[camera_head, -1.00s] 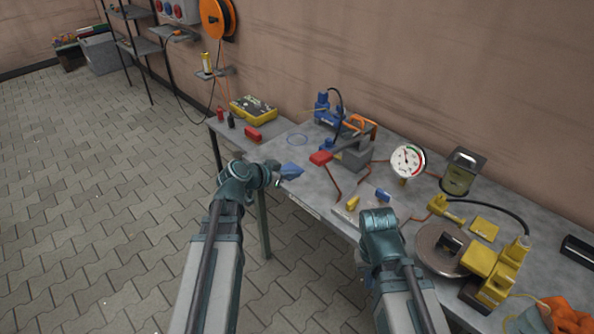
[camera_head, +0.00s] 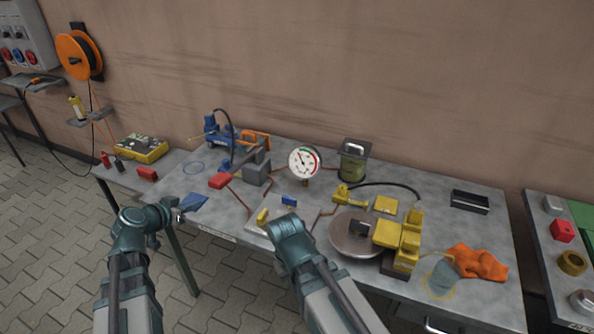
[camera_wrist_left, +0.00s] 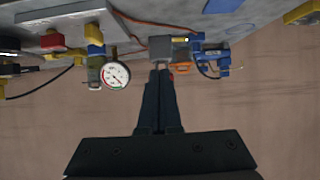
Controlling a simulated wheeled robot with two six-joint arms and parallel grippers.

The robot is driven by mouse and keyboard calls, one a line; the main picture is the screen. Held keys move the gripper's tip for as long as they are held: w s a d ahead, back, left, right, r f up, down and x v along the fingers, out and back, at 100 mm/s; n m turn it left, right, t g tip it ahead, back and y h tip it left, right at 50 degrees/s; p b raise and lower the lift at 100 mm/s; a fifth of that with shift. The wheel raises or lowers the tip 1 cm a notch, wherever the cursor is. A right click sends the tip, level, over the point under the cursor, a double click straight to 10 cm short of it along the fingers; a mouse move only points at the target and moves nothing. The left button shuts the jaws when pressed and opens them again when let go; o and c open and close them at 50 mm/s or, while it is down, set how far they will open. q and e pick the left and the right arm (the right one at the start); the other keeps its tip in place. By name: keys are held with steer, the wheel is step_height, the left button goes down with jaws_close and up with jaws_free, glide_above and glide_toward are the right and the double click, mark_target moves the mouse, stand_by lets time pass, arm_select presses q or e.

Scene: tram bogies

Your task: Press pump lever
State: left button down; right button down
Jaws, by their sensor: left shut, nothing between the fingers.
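The lever with a red grip (camera_head: 220,181) reaches out from a grey pump block (camera_head: 257,167) on the workbench. A white dial gauge (camera_head: 304,162) stands right of the block and also shows in the wrist view (camera_wrist_left: 115,75). My right wrist hides its fingers.
Small blue (camera_head: 289,200) and yellow (camera_head: 262,216) blocks lie near my right wrist.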

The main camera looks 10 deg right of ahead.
arm_select(q)
step_height(320, 180, up, 10)
steer(key=w+t+h+p, duration=0.1)
steer(key=p, duration=0.6)
steer(key=shift+d, duration=0.35)
steer(key=shift+w, duration=0.15)
steer(key=b, duration=0.4)
glide_above(214, 182)
steer(key=w, duration=0.1)
steer(key=f, duration=0.4)
steer(key=shift+d, duration=0.2)
steer(key=shift+s+f+b, duration=0.15)
steer(key=shift+f+b, duration=0.35)
steer(key=shift+f, duration=0.05)
steer(key=shift+s+f+b, duration=0.15)
steer(key=shift+f+b, duration=0.3)
steer(key=shift+f, duration=0.05)
steer(key=shift+s+a+f+b, duration=0.15)
steer(key=shift+f+b, duration=0.6)
steer(key=shift+f, duration=0.1)
